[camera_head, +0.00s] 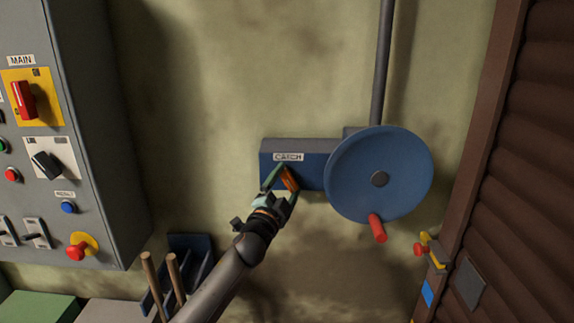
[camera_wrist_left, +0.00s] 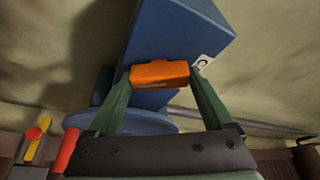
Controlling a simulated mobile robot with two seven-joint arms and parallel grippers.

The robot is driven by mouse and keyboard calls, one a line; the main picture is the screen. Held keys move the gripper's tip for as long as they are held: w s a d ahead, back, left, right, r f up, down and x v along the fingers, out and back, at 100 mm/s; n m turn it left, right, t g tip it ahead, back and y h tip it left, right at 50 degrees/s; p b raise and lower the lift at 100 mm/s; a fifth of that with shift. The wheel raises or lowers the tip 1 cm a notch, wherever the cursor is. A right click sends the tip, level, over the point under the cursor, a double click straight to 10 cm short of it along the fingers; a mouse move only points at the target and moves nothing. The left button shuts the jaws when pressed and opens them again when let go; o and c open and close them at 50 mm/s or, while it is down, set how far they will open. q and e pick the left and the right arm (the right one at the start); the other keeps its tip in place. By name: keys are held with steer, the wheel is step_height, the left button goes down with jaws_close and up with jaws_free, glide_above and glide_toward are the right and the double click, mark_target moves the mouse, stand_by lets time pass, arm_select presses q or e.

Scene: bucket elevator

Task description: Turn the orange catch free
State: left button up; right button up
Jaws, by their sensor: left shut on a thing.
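The orange catch (camera_head: 289,179) sits on the front of a blue box labelled CATCH (camera_head: 312,176), beside a large blue wheel (camera_head: 350,175) with a red handle (camera_head: 377,229). In the head view the catch is tilted, its upper end to the left. My left gripper (camera_head: 284,180) is shut on the catch, one finger on each side. In the left wrist view the orange catch (camera_wrist_left: 160,73) lies between the green fingertips of my left gripper (camera_wrist_left: 161,76), with the blue box (camera_wrist_left: 175,40) behind it. My right gripper is in neither view.
A grey control cabinet (camera_head: 95,150) with a red MAIN switch (camera_head: 23,98) stands at the left. A brown shutter (camera_head: 515,180) closes off the right side. The wall between cabinet and box is clear.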

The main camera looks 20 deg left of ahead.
arm_select(q)
steer(key=m, duration=0.1)
steer(key=m+g+p, duration=0.1)
steer(key=m, duration=0.1)
steer(key=shift+a+r+h, duration=0.1)
steer(key=shift+r+h, duration=0.15)
steer(key=shift+h, duration=0.05)
steer(key=shift+f+m+g+p, duration=0.1)
steer(key=shift+m+g+p, duration=0.3)
steer(key=shift+m, duration=1.1)
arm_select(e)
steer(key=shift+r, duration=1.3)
arm_select(q)
steer(key=o, duration=1.1)
steer(key=shift+o, duration=0.2)
steer(key=s+a+b, duration=0.1)
steer(key=s+b, duration=0.1)
steer(key=s, duration=1)
steer(key=shift+s+a, duration=0.15)
steer(key=shift+s, duration=0.05)
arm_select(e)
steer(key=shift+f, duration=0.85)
